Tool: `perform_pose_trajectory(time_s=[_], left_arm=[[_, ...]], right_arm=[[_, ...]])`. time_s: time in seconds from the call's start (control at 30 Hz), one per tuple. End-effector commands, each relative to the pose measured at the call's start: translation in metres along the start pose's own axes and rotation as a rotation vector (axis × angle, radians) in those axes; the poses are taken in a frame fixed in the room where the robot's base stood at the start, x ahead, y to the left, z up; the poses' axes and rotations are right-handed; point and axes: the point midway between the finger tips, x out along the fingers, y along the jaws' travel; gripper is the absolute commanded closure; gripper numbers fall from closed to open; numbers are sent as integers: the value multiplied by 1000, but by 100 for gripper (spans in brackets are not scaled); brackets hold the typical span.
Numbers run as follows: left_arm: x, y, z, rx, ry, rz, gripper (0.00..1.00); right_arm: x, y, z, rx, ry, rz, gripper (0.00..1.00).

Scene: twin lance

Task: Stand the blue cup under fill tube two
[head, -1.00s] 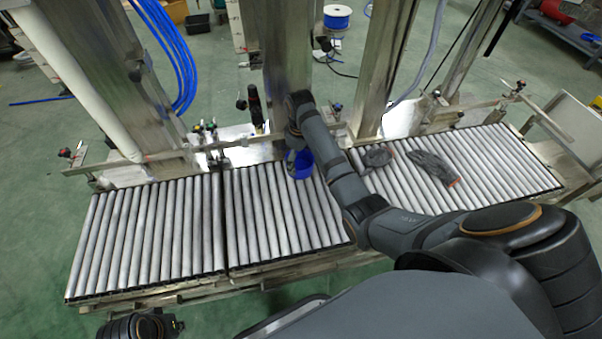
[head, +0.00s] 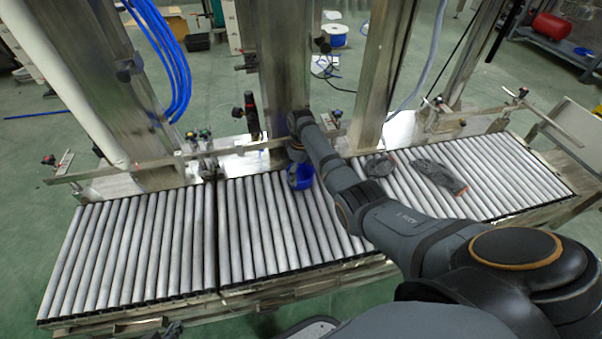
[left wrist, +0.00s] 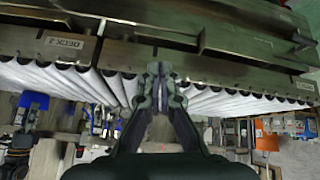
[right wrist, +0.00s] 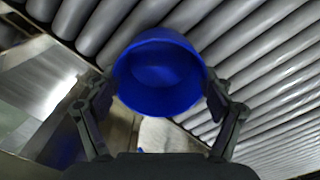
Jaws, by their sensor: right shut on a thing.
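The blue cup (head: 302,180) is at the back of the middle roller deck (head: 262,232), near the central steel column. My right gripper (head: 297,155) is shut on it; the right wrist view shows a finger on either side of the cup (right wrist: 160,75), whose open mouth faces that camera. I cannot tell whether the cup touches the rollers. My left gripper (head: 172,329) is at the bottom edge of the head view, in front of the decks. The left wrist view shows its fingertips (left wrist: 160,80) together and empty. I cannot tell which tube is fill tube two.
A white pipe (head: 68,80) and blue hoses (head: 165,55) hang at left; a grey hose (head: 428,65) hangs at right. Dark gloves (head: 438,176) lie on the right deck. A rail with clamps runs behind the decks. The left deck (head: 125,250) is clear.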

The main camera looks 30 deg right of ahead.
Motion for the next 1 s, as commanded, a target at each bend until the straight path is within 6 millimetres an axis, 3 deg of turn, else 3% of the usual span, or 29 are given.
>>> perform_pose_trajectory(time_s=[0.27, 0.3, 0.4, 0.83, 1.0], left_arm=[[0, 0, -5, 2, 19, -2, 100], [0, 0, -6, 2, 20, -2, 100], [0, 0, -6, 2, 19, -2, 100], [-1, 0, -4, 1, 11, -1, 100], [-17, 1, 30, 1, -192, 0, 100]], right_arm=[[2, 0, 0, 0, 0, 0, 50], [2, 0, 0, 0, 0, 0, 13], [2, 0, 0, 0, 0, 0, 0], [-1, 0, 0, 0, 1, 0, 0], [-37, 1, 0, 1, 3, 2, 0]])
